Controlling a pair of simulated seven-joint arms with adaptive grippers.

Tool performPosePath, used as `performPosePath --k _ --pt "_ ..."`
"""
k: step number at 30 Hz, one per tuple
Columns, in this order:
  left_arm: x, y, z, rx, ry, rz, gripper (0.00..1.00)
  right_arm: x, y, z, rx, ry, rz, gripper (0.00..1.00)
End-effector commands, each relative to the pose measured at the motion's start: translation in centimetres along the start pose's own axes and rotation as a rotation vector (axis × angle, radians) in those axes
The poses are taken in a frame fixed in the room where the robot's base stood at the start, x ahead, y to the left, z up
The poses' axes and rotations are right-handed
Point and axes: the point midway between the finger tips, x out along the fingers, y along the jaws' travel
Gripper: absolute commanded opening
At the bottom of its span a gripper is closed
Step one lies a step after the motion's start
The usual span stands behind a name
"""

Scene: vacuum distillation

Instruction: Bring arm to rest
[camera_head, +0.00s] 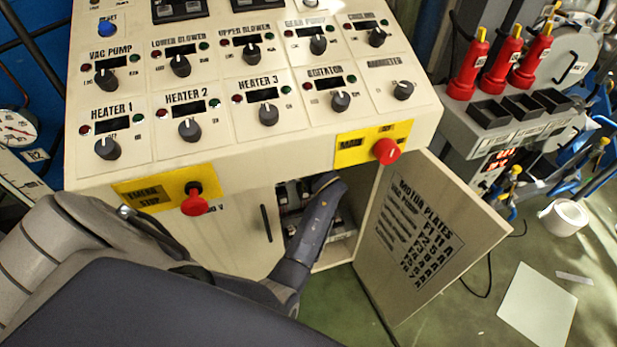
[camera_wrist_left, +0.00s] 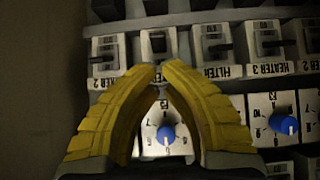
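My left arm comes in from the left in the head view and reaches into the open cabinet (camera_head: 345,248) under the control panel. Its gripper is hidden there by the arm and cabinet front. In the left wrist view the left gripper's yellow fingers (camera_wrist_left: 160,70) arch together with their tips meeting or nearly so. No held object shows between them. The tips are in front of a row of labelled breaker switches (camera_wrist_left: 206,45). A blue dial (camera_wrist_left: 166,134) shows behind the gap between the fingers. My right gripper is in neither view.
The cabinet door (camera_head: 430,235), with a motor plates list, stands open to the right of the arm. The red emergency stop (camera_head: 194,199) and red main switch (camera_head: 386,151) stick out from the panel front. Another blue dial (camera_wrist_left: 285,124) is right of the fingers.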

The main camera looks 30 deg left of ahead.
Motion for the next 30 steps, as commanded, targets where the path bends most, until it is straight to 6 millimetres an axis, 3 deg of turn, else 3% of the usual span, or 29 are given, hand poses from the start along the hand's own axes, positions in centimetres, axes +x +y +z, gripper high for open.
performPosePath --k 11,14,17,20,23,26,30 --pt "-1.2 0.3 -0.2 0.052 0.008 0.016 0.0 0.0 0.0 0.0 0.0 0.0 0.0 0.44" --pt "-1.0 1.8 0.0 0.12 0.018 0.078 0.0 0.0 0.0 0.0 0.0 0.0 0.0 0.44" --pt "-0.4 4.8 2.4 0.23 0.014 0.181 0.0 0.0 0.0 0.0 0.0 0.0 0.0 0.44" --pt "0.7 7.2 7.3 0.372 -0.002 0.295 0.0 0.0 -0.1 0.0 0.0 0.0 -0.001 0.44" --pt "1.6 7.7 13.3 0.495 -0.029 0.383 0.0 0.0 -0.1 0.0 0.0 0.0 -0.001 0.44" --pt "2.2 6.8 19.6 0.598 -0.062 0.451 0.0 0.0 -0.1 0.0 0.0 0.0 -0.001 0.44" --pt "2.6 3.8 28.1 0.712 -0.117 0.521 0.0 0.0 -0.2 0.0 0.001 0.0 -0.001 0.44"
